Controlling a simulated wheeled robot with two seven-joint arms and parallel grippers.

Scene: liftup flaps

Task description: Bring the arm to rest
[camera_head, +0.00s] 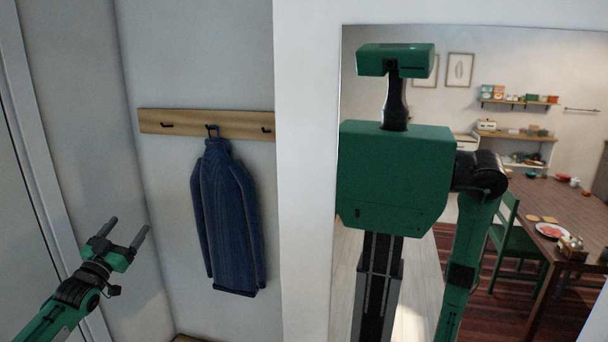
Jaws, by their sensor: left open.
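My left arm comes in from the lower left. Its gripper (129,224) is open and empty, with the two dark fingers apart and pointing up and to the right. It is in front of the plain wall, to the left of the hanging blue jacket, and apart from it. A tall mirror on the right appears to reflect my green head, body and one arm, which hangs down. The right gripper does not show.
A blue jacket (228,220) hangs from a wooden hook rail (195,122) on the wall. A door edge stands at the far left. In the mirror, a room shows with a table, a green chair and shelves.

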